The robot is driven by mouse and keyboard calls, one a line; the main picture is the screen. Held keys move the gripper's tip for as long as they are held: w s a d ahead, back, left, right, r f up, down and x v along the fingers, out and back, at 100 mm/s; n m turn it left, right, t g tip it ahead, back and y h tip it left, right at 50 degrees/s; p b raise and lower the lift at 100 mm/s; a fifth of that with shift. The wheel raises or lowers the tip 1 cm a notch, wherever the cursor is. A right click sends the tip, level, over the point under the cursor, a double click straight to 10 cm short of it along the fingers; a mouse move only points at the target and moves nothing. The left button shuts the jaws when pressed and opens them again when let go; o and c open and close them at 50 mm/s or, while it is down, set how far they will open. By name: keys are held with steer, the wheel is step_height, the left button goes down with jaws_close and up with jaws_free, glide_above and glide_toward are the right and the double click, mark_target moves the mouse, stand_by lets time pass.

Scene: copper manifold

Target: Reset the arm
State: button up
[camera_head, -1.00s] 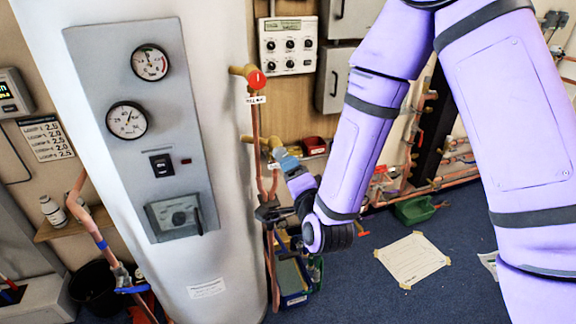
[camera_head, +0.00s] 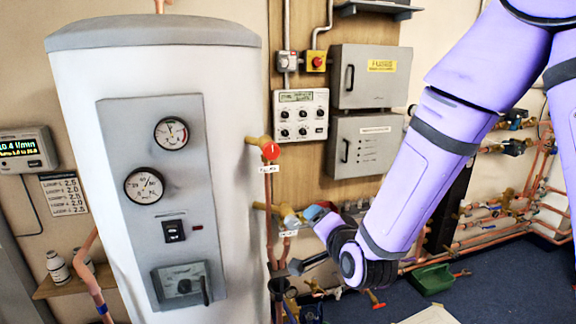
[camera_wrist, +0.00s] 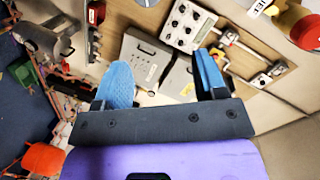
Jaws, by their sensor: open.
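My purple arm comes in from the upper right in the head view and reaches down to the left. My gripper (camera_head: 305,241) is just right of the copper pipes beside the white tank (camera_head: 85,110), near a lower brass valve (camera_head: 289,217). I cannot tell whether it touches the pipes. In the wrist view my gripper (camera_wrist: 163,76) has its two blue fingertips wide apart, with nothing held between them. Grey cabinets (camera_wrist: 146,62) show in the distance behind the gap.
A red-capped valve (camera_head: 270,151) sits on the pipe above my gripper. A control box (camera_head: 301,115) and grey cabinets (camera_head: 371,75) hang on the wall behind. Copper pipework (camera_head: 490,238) runs along the right wall. A green dustpan (camera_head: 432,279) lies on the blue floor.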

steer(key=s+d+r+n+g+h, duration=0.1)
steer(key=s+d+r+n+g, duration=0.15)
steer(key=d+r, duration=0.4)
steer(key=s+d+r+n+g+h, duration=0.2)
steer(key=s+d+r, duration=0.3)
steer(key=s+d, duration=0.3)
steer(key=s+d+r+n+g+h, duration=0.1)
steer(key=s+d+r+n+g, duration=0.2)
steer(key=s, duration=1.2)
steer(key=d+r+g, duration=0.2)
steer(key=d, duration=0.3)
steer(key=shift+h, duration=0.4)
